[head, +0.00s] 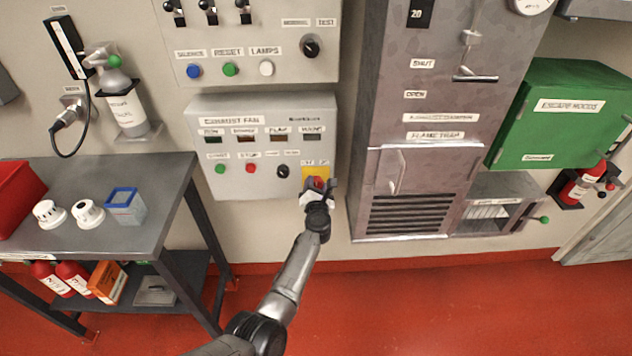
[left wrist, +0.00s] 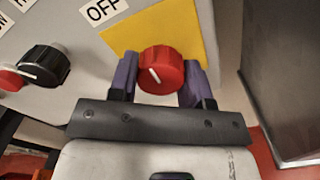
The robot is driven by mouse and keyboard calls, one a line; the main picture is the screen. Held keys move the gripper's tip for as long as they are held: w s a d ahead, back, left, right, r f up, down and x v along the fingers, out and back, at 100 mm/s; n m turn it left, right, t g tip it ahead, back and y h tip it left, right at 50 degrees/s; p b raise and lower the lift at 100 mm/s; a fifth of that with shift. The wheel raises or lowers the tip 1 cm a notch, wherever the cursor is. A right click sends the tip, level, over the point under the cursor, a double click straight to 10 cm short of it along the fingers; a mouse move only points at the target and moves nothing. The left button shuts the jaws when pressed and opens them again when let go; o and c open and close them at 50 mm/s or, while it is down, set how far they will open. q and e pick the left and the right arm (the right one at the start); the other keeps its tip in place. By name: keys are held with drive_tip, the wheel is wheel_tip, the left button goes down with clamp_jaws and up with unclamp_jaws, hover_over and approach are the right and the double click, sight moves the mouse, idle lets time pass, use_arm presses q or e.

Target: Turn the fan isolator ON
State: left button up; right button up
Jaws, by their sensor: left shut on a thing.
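The exhaust fan panel (head: 262,150) is a grey box on the wall. The fan isolator is a red round knob on a yellow plate (head: 314,171) at the panel's lower right; the knob also shows in the left wrist view (left wrist: 161,70). The ON label cannot be read there. My left gripper (head: 317,187) is at the knob, its purple fingers shut on it from both sides. My right gripper is not in view.
A black selector knob (left wrist: 44,66) sits left of the isolator, with red and green buttons further left. A grey cabinet (head: 395,190) stands close on the right. A workbench (head: 165,185) with white and blue items is on the left. Red floor is clear in front.

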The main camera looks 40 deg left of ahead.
use_arm(q)
drive_tip(key=m+p, duration=0.2)
drive_tip(key=m, duration=0.3)
drive_tip(key=shift+r+m+p, duration=0.15)
drive_tip(key=shift+m+p, duration=0.15)
drive_tip(key=shift+p, duration=0.05)
drive_tip(key=shift+m+p, duration=0.6)
drive_tip(key=shift+m, duration=0.9)
drive_tip(key=o, duration=0.9)
